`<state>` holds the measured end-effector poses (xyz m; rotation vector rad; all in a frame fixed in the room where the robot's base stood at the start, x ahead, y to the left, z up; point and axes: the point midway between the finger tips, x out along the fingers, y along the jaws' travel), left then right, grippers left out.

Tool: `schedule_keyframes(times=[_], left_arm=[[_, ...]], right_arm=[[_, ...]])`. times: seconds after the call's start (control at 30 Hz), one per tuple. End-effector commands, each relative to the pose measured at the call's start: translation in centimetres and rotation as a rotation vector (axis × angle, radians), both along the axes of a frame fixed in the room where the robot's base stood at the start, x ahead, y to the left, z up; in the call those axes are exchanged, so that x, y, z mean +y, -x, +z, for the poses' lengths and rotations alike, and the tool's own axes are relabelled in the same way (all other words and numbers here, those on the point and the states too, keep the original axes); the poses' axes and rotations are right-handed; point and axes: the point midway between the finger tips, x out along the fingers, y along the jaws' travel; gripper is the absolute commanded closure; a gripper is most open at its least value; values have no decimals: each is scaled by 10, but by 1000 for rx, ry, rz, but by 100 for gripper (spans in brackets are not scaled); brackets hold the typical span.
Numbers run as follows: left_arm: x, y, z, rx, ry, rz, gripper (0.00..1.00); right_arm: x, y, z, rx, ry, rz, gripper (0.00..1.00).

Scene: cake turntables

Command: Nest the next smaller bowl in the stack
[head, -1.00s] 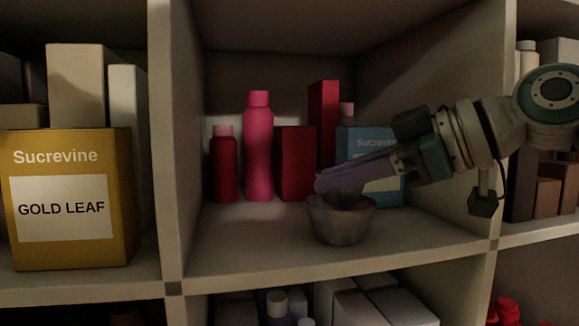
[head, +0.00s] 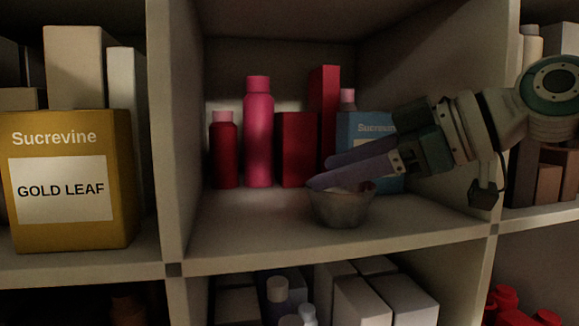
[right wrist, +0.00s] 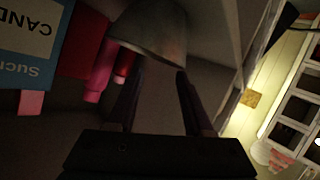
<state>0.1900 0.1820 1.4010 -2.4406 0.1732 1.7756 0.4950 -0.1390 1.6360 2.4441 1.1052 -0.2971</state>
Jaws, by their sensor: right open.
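A small grey metal bowl (head: 342,211) stands upright on the middle shelf, near its front edge. It also shows at the top of the right wrist view (right wrist: 155,32), upside down in that picture. My right gripper (head: 318,172) reaches in from the right with its two fingers apart, just over the bowl's rim. In the right wrist view the open fingers (right wrist: 157,75) point at the bowl, with nothing seen between them. The fingers hide part of the bowl's opening, so I cannot tell how many bowls are nested in it. My left gripper is out of view.
Behind the bowl stand a dark red bottle (head: 224,150), a pink bottle (head: 258,132), red boxes (head: 296,150) and a blue Sucrevine box (head: 362,130). A gold leaf box (head: 70,180) stands in the left compartment. The shelf left of the bowl is clear.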

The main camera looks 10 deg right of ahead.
Motion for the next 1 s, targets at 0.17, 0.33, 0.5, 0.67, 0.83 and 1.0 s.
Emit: schedule_keyframes(times=[0.17, 0.33, 0.5, 0.67, 0.83, 1.0], left_arm=[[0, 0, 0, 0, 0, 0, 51], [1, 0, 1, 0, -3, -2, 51], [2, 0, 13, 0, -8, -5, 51], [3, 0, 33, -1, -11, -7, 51], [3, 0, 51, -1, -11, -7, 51], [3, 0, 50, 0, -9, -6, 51]], right_arm=[[0, 0, 0, 0, 0, 0, 49], [0, 0, 1, 0, 0, 0, 49], [0, 0, 17, -2, 0, 0, 49], [0, 0, 45, -2, 0, -1, 49], [0, 0, 70, -1, 1, -1, 49], [0, 0, 71, 0, 0, 0, 49]])
